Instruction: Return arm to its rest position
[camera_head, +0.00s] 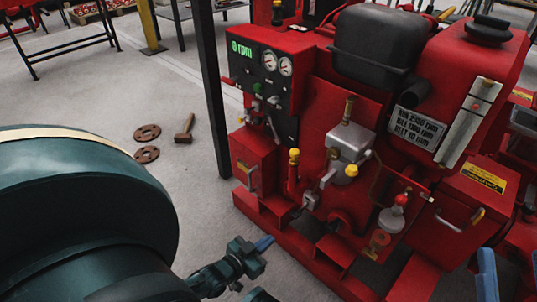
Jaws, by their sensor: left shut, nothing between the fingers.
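My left gripper (264,243) is at the bottom centre, its blue fingers together with nothing between them. It is in front of the red pumpset (325,130), apart from it as far as I can tell, near the front left corner of its base. My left wrist behind it is dark teal. A large dark teal rounded part, matching my arm in colour, covers the lower left and hides the floor there. A blue upright piece at the lower right edge may be a finger of my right gripper (488,275); it is cut off by the frame.
The pumpset has a panel (270,75) reading 0 rpm, gauges, levers and yellow-capped valves. A dark post (211,90) stands left of it. Two brown rings (146,133) and a hammer (185,128) lie on the floor. Open floor lies farther left.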

